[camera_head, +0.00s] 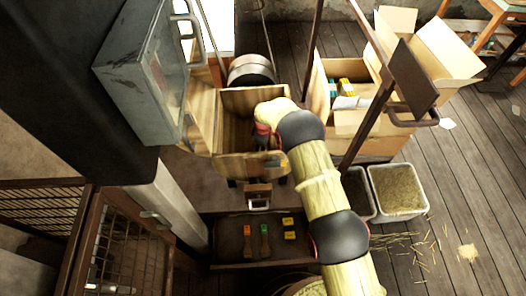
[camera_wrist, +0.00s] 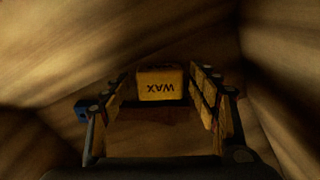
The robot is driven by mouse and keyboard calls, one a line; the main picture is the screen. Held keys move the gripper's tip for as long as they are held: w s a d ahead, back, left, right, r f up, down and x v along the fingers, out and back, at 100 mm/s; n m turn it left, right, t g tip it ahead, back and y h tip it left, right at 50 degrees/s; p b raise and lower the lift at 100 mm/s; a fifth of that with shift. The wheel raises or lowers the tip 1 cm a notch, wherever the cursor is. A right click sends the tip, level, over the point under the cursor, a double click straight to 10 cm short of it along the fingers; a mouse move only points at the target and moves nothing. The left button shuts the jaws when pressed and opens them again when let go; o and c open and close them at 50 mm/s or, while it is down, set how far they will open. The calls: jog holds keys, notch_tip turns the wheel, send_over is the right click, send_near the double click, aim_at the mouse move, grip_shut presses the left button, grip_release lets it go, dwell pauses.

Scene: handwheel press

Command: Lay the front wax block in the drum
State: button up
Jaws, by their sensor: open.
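A yellow wax block (camera_wrist: 160,86) with dark WAX lettering, upside down in the wrist view, lies between the far ends of my gripper's fingers. My gripper (camera_wrist: 160,100) is open, with one finger on each side of the block. Whether either finger touches it, I cannot tell. In the head view my arm reaches into an open wooden box (camera_head: 252,99), and the block is hidden there. A round dark drum shape (camera_head: 250,70) with a pale rim stands behind this box. Which of these is the task's drum is unclear.
A dark tray (camera_head: 228,256) below the box holds two yellow blocks (camera_head: 288,229) and two tools with coloured ends. A grey metal cabinet (camera_head: 140,75) stands close on the left. A brown post (camera_head: 370,125), cardboard boxes (camera_head: 395,20) and a straw-filled bin (camera_head: 398,188) are right.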

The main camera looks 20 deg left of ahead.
notch_tip(320, 180, up, 12)
jog(key=p, duration=0.4)
jog(key=shift+r, duration=0.15)
dwell(0.4)
